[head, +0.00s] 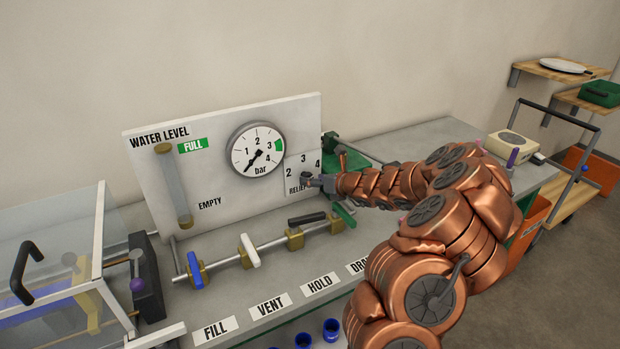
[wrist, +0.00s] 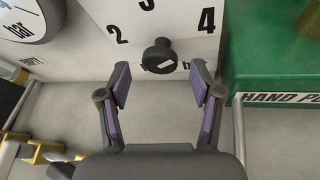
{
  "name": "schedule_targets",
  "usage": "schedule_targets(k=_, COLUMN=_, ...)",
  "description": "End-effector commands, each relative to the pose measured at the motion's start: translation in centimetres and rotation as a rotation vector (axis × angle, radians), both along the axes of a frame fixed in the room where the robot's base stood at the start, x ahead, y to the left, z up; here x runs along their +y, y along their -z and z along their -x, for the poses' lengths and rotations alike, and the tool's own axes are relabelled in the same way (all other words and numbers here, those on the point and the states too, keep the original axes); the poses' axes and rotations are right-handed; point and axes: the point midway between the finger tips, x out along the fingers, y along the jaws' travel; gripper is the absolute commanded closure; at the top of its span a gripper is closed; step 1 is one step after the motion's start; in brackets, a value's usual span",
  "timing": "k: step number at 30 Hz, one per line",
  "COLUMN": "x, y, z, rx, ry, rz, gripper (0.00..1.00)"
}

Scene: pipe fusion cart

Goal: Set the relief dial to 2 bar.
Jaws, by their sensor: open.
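The relief dial is a small dark knob (wrist: 159,56) on the white panel (wrist: 180,20), with the numbers 2, 3 and 4 printed around it. A pale mark shows on the knob, but I cannot tell exactly which number it points to. In the head view the knob (head: 306,177) sits above the RELIEF label, partly hidden by my gripper. My gripper (wrist: 162,88) is open and empty, with its two purple-padded fingers below and to either side of the knob, apart from it. In the head view my gripper (head: 318,181) is close to the panel.
A round pressure gauge (head: 256,149) is left of the dial, its needle at the low end. A green hand pump (wrist: 275,60) stands close on the right. Valves with blue, white and black handles (head: 250,250) line a pipe below. A clear-walled box (head: 50,260) stands at left.

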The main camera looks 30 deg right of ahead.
Motion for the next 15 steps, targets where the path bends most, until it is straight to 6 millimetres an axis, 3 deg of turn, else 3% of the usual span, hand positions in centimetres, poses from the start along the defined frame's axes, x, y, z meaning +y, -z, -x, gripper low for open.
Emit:
schedule_targets(k=6, x=0.3, y=0.7, z=-1.8, rx=0.002, ry=0.000, rz=0.001, gripper=0.35)
schedule_targets(k=15, x=0.4, y=1.0, z=-2.3, rx=0.001, ry=-0.001, rz=0.002, gripper=0.35)
